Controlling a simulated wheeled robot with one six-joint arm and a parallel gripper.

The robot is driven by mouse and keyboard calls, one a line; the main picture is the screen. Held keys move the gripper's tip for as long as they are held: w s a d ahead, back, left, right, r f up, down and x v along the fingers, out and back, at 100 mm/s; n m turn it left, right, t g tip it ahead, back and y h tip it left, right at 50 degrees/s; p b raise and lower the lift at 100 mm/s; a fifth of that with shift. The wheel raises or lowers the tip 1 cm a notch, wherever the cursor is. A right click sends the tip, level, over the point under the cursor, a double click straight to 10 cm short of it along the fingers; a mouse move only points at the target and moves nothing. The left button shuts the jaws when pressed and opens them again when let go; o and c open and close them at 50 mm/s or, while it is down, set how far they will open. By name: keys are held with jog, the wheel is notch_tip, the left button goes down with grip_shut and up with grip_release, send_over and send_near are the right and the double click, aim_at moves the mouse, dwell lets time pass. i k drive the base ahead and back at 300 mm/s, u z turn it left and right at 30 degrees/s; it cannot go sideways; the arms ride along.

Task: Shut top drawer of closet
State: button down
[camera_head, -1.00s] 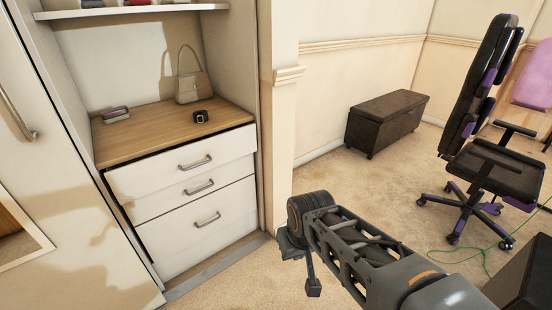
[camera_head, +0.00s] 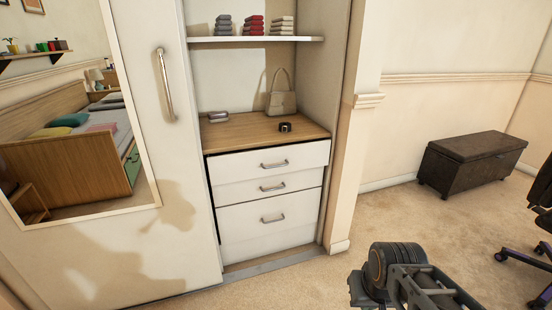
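The closet (camera_head: 337,148) has a white drawer unit under a wooden top (camera_head: 245,129). The top drawer (camera_head: 240,164) has a metal handle (camera_head: 274,164). Its front stands slightly proud at the left, with a dark gap along its edge; how far it is out is hard to tell. Two more drawers lie below, a middle drawer (camera_head: 240,191) and a bottom drawer (camera_head: 240,222). My arm shows at the lower right, well apart from the drawers. No gripper fingers can be made out.
A handbag (camera_head: 281,101), a dark belt or watch (camera_head: 285,127) and a small folded item (camera_head: 218,117) lie on the wooden top. A mirrored sliding door (camera_head: 175,220) is at the left. A dark chest (camera_head: 470,162) and chair stand at the right. Carpet in front is clear.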

aim_at(224, 168)
jog(key=u, duration=0.7)
jog(key=i, duration=1.55)
jog(key=z, duration=0.55)
